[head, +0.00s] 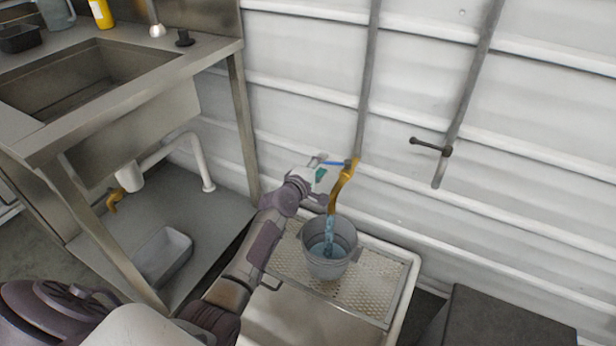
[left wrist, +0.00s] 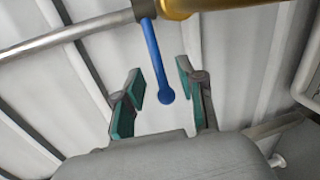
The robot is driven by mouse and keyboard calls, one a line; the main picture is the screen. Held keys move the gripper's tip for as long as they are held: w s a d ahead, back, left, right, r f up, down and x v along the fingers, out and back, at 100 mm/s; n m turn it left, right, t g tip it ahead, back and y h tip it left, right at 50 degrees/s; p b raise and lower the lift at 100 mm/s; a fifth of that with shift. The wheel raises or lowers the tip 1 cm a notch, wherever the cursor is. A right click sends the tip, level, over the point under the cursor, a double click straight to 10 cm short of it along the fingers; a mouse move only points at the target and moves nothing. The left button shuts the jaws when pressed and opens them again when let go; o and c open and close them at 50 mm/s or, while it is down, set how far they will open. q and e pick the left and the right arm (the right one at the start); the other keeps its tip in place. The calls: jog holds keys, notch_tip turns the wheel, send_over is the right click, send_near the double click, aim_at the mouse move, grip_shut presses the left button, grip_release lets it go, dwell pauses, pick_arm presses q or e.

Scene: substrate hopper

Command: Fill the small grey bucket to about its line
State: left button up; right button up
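The small grey bucket (head: 348,262) stands upright on a perforated metal grate under a brass tap (head: 346,182). A stream of water (head: 329,232) runs from the spout into it, and bluish water shows inside. I cannot make out the line or the exact level. The tap's blue lever (head: 333,163) points left toward my left gripper (head: 319,172). In the left wrist view, the lever (left wrist: 156,60) hangs between the spread green-padded fingers of the gripper (left wrist: 160,78), with gaps on both sides. My right gripper is out of view.
The grate (head: 374,296) lies over a white basin (head: 411,275) against the white ribbed wall. A steel sink unit (head: 215,48) stands at left, with a grey tub (head: 165,255) on its lower shelf. A dark box (head: 500,318) is at bottom right.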

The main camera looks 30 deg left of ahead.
pick_arm(q)
jog(key=s+r, duration=0.1)
jog(key=s, duration=0.8)
jog(key=shift+a+r, duration=0.2)
jog(key=shift+r, duration=0.2)
jog(key=shift+s, duration=0.1)
